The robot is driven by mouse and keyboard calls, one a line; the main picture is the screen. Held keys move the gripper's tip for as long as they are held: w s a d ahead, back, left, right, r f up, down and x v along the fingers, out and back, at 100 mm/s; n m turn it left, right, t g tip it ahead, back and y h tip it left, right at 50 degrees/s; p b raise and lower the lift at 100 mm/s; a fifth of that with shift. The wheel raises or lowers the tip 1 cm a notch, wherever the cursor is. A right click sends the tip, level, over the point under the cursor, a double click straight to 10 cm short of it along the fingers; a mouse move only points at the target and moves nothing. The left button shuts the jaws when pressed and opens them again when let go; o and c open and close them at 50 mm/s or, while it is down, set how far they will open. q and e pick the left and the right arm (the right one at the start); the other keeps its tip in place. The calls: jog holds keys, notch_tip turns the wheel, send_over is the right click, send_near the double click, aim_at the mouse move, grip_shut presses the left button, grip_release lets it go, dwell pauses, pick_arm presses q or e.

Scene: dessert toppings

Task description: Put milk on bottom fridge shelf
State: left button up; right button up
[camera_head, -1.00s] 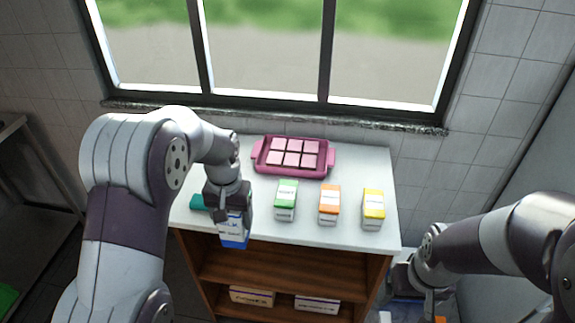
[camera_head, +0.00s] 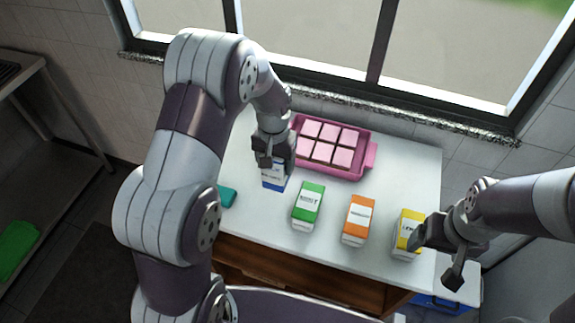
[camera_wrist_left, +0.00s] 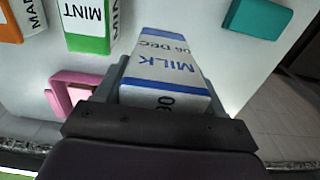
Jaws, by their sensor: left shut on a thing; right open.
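The milk carton (camera_head: 273,180) is white with blue bands and blue MILK lettering. My left gripper (camera_head: 273,162) is shut on it, at the left end of the white cabinet top, in front of the pink tray. In the left wrist view the milk carton (camera_wrist_left: 163,72) lies between the fingers. I cannot tell whether its base touches the top. My right gripper (camera_head: 440,255) is open and empty, close beside the yellow carton at the right. No fridge or fridge shelf can be made out in these views.
Green (camera_head: 308,206), orange (camera_head: 357,220) and yellow (camera_head: 407,236) cartons stand in a row right of the milk. A pink tray (camera_head: 368,160) holds pink squares. A teal object (camera_head: 227,196) lies at the left edge. A metal counter (camera_head: 50,130) stands far left.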

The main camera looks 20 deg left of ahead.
aim_at(277, 173)
pick_arm(q)
jog(key=f, duration=0.2)
jog(key=w+f, duration=0.1)
jog(key=f, duration=0.2)
jog(key=shift+w+p, duration=0.1)
jog(key=shift+p, duration=0.2)
jog(key=shift+s+r, duration=0.2)
jog(key=shift+s, duration=0.1)
jog(key=shift+f, duration=0.2)
jog(key=o, duration=1.5)
jog(key=shift+w, duration=0.1)
jog(key=shift+c, duration=0.2)
pick_arm(e)
jog(key=shift+w+r, duration=0.1)
jog(key=shift+w, duration=0.3)
